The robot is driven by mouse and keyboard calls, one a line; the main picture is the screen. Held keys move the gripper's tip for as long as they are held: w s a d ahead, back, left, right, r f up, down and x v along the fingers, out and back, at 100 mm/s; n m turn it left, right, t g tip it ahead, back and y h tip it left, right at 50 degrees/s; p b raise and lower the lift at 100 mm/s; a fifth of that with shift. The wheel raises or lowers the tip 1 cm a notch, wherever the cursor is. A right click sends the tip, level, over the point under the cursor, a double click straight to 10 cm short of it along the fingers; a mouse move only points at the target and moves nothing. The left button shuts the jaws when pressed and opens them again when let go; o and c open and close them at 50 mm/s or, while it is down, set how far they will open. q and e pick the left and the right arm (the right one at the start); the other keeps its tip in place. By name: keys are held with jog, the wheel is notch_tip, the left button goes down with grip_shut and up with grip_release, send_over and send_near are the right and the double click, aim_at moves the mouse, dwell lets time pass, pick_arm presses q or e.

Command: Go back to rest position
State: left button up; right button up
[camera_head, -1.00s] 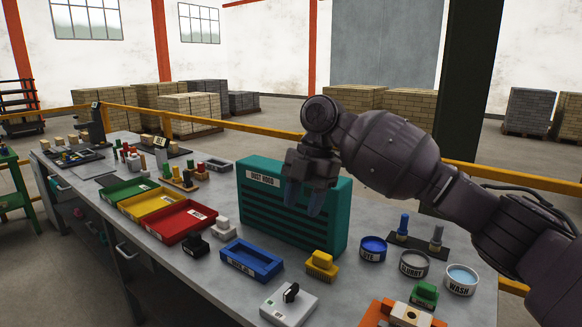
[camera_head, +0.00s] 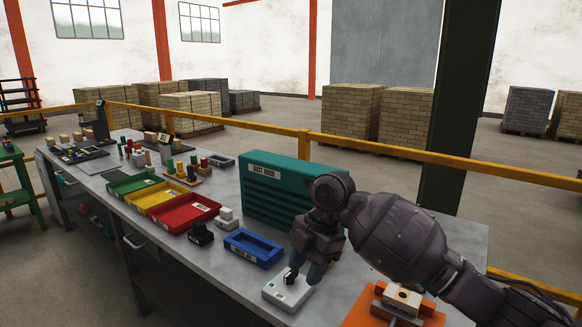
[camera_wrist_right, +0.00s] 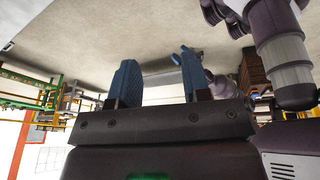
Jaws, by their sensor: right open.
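My right gripper (camera_head: 306,272) hangs in front of the right part of the bench in the head view, fingers pointing down. It is open, with nothing between its fingers. In the right wrist view its two blue fingers (camera_wrist_right: 157,62) stand apart with an empty gap.
The grey bench (camera_head: 150,221) holds a teal dust hood (camera_head: 262,190), green, yellow and red trays (camera_head: 190,213), a blue tray (camera_head: 253,247) and an orange fixture (camera_head: 362,312). A yellow rail (camera_head: 400,150) runs behind. My right arm hides the bench's right part.

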jog(key=s+d+f+m+t+y, duration=0.15)
jog(key=s+d+f+m, duration=0.25)
jog(key=s+f+m, duration=0.4)
jog(key=s+d+f+m+t, duration=0.2)
jog(key=s+d+f+m, duration=0.2)
jog(key=s+f, duration=0.4)
jog(key=s+d+f+m+t+h, duration=0.1)
jog(key=s+d+f+m+h, duration=0.15)
jog(key=s+d+m, duration=0.55)
jog(key=s+d+f+m+t+h, duration=0.1)
jog(key=s+d+f+m+h, duration=0.15)
jog(key=s+d+m, duration=0.55)
pick_arm(q)
notch_tip(320, 180, down, 8)
jog(key=b, duration=0.7)
jog(key=shift+s+d+r+g+b, duration=0.15)
jog(key=shift+s+g+b, duration=0.1)
jog(key=shift+g+b, duration=0.05)
pick_arm(e)
jog(key=w+f+n+t, duration=0.1)
jog(key=w+f+t, duration=0.1)
jog(key=f, duration=0.6)
jog(key=w+f+n+t, duration=0.2)
jog(key=f+t, duration=0.3)
jog(key=f, duration=0.3)
jog(key=shift+x, duration=0.8)
